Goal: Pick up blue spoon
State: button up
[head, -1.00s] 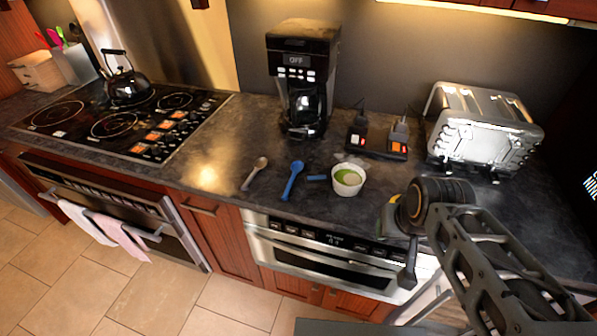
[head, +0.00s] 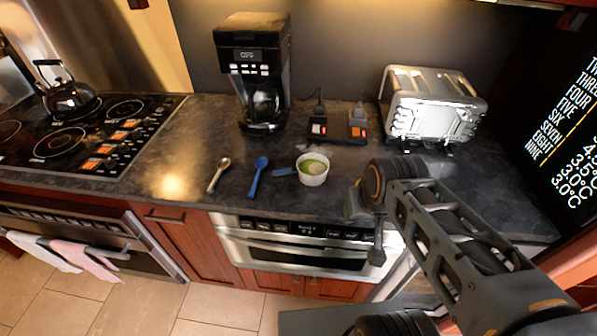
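A blue spoon (head: 257,177) lies on the dark countertop (head: 165,155) in the head view, its bowl end toward the back wall. A grey metallic spoon (head: 218,176) lies to its left. My gripper (head: 377,252) hangs off the counter's front edge, to the right of and apart from the blue spoon. It is dark and small in view, so its opening cannot be made out.
A coffee maker (head: 254,70) stands behind the spoons. Two small switch boxes (head: 337,127) and a silver toaster (head: 432,105) are to the right. A cooktop (head: 90,135) with a kettle (head: 66,92) is at left. The microwave drawer (head: 300,250) is below the counter.

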aim_at(261, 163)
jog(key=k, duration=0.5)
jog(key=u, duration=2.1)
jog(key=i, duration=2.25)
jog(key=z, duration=2.75)
